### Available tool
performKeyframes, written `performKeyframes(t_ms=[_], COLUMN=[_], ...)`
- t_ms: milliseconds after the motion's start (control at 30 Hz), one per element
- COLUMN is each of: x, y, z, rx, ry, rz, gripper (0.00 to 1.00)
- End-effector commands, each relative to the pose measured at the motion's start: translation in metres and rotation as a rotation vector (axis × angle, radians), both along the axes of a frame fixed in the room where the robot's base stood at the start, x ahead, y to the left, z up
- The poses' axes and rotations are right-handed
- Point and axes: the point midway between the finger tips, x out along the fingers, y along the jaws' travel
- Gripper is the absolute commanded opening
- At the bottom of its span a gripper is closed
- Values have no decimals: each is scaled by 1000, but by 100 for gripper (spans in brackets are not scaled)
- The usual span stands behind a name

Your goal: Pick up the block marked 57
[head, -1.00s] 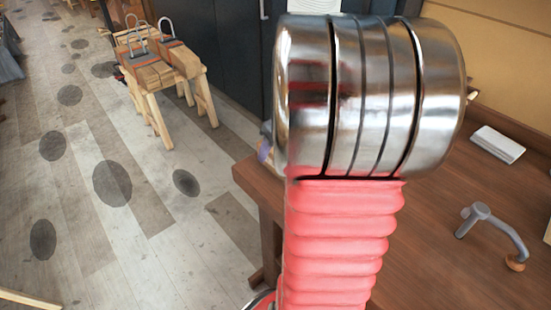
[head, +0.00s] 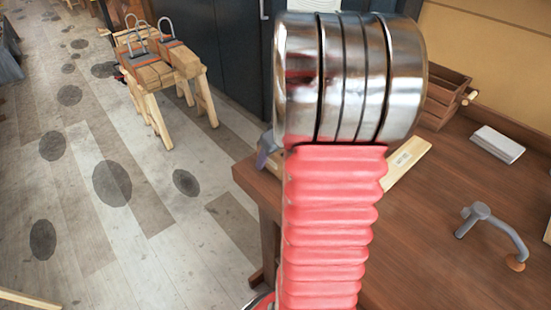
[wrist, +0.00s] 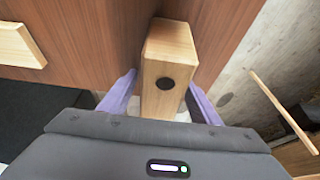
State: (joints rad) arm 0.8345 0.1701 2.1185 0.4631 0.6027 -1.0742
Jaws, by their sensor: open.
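A pale wooden block (wrist: 168,55) with a dark round spot on its near face stands at the bench edge in the wrist view. No number can be read on it. My gripper (wrist: 161,84) is open, with one purple finger on each side of the block. I cannot tell whether either finger touches it. In the head view my arm hides the block, and only a bit of a purple finger (head: 265,150) shows left of the arm. A pale wooden piece with a white label (head: 405,160) lies on the bench; its marking is too small to read.
The brown workbench (head: 440,220) holds a wooden crate (head: 442,100), a white block-like item (head: 497,144) and a grey bent-handled tool (head: 490,228). Another pale board (wrist: 18,45) lies left in the wrist view.

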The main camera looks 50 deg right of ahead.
Motion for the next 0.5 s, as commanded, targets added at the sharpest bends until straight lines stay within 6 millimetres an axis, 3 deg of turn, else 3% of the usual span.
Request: performKeyframes(t_ms=[500], x=[0], y=[0], z=[0], rx=[0], ry=[0], rz=[0], gripper=[25])
